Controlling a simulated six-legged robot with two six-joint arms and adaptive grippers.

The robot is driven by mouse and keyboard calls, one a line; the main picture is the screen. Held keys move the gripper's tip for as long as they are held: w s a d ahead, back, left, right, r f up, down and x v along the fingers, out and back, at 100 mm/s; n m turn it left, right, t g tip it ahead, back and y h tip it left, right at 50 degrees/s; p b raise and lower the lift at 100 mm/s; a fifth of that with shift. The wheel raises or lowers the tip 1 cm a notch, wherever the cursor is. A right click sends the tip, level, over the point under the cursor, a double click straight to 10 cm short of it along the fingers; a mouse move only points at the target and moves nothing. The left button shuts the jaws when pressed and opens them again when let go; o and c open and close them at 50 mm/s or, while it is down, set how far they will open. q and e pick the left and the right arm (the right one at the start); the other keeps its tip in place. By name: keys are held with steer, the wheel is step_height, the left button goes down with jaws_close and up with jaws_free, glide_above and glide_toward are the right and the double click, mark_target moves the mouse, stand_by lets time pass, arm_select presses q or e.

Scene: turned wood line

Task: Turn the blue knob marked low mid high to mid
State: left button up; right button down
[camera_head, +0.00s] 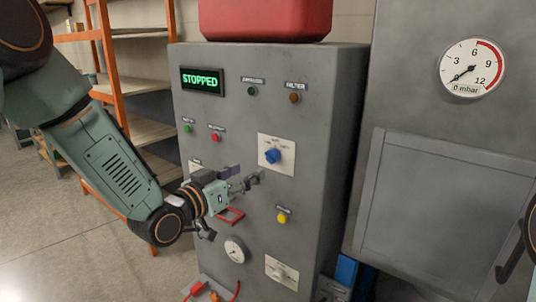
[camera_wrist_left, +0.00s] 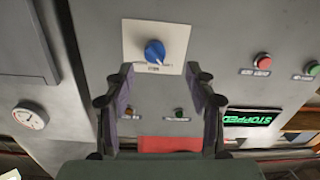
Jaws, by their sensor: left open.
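The blue knob (camera_head: 272,155) sits on a white plate (camera_head: 284,166) on the front of a grey cabinet. In the left wrist view the blue knob (camera_wrist_left: 155,52) appears just beyond and between the fingertips, on its white plate (camera_wrist_left: 176,35). The marks on the plate are too small to read, and I cannot tell which one the knob points to. My left gripper (camera_head: 246,180) is open and empty, in front of the panel, below and left of the knob in the head view. Its two fingers (camera_wrist_left: 160,72) stand apart, not visibly touching the knob. My right gripper is not in view.
The cabinet (camera_head: 335,120) also carries a green STOPPED display (camera_head: 202,79), small lamps and buttons, a yellow knob (camera_head: 283,216), a dial (camera_head: 236,250) and a lower white plate with a switch (camera_head: 282,272). A pressure gauge (camera_head: 472,68) is at right. Orange shelving (camera_head: 107,50) stands at left.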

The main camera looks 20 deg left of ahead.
mark_target(267, 157)
arm_select(q)
steer(key=x, duration=0.3)
steer(key=p+x, duration=0.1)
steer(key=x, duration=0.1)
steer(key=r+x, duration=0.1)
steer(key=x, duration=0.2)
steer(key=shift+w+d, duration=0.3)
steer(key=shift+d, duration=0.1)
steer(key=shift+s+r, duration=0.3)
steer(key=shift+s, duration=0.2)
steer(key=shift+w+f, duration=0.25)
steer(key=shift+w, duration=0.2)
steer(key=c, duration=0.6)
steer(key=shift+s, duration=0.1)
steer(key=shift+c, duration=1.3)
steer(key=shift+r, duration=0.1)
steer(key=c, duration=0.3)
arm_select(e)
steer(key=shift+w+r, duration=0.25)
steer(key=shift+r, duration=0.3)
